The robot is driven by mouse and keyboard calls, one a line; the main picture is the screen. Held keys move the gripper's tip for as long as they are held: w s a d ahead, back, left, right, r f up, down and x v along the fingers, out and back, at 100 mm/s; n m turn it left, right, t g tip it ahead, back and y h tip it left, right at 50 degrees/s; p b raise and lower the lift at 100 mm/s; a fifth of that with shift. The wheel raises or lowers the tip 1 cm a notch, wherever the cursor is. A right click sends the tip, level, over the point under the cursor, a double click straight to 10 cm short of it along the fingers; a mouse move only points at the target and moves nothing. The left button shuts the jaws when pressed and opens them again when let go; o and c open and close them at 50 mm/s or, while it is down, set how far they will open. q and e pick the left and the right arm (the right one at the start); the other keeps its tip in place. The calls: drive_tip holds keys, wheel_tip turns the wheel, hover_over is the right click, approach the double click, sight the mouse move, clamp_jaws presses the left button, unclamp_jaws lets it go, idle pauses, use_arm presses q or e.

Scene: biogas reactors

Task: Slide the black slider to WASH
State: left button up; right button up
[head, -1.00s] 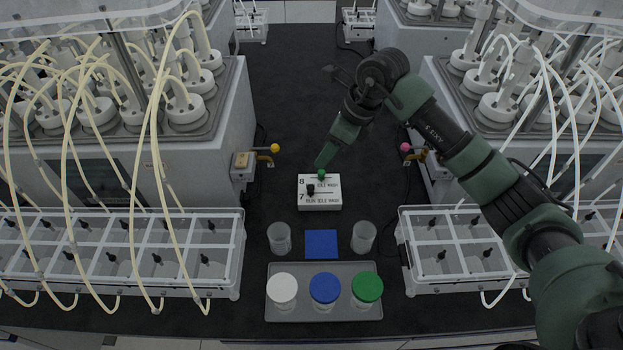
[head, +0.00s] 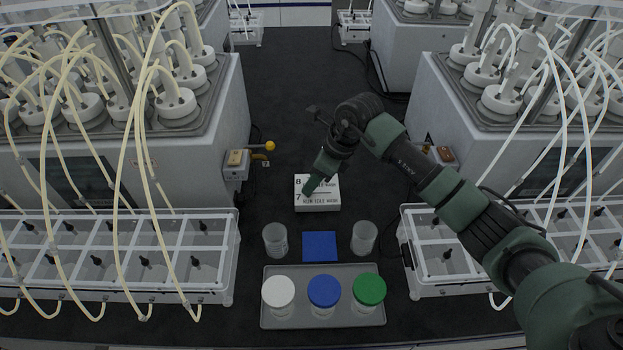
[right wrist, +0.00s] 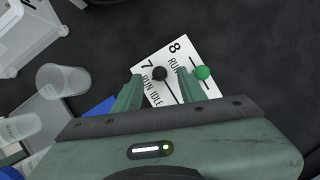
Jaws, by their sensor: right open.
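The white slider box (head: 318,205) stands on the dark bench, with rows numbered 7 and 8 and labels RUN, IDLE and WASH. In the right wrist view, the black slider (right wrist: 160,73) is at the end of the row 7 slot by the number 7, the RUN end. A green slider (right wrist: 203,72) is on row 8, just outside one finger. My right gripper (head: 308,189) is over the box's left part, hiding the black slider in the head view. Its open fingers (right wrist: 160,79) are on either side of the black slider; contact cannot be told. My left gripper is not in view.
Two clear cups (head: 276,239) (head: 364,238) and a blue square (head: 320,246) lie in front of the box. A grey tray (head: 345,317) holds jars with white, blue and green lids. Reactors and tube racks flank the bench. The bench behind the box is clear.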

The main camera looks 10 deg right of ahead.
drive_tip(key=shift+x, duration=0.8)
clamp_jaws()
idle(0.9)
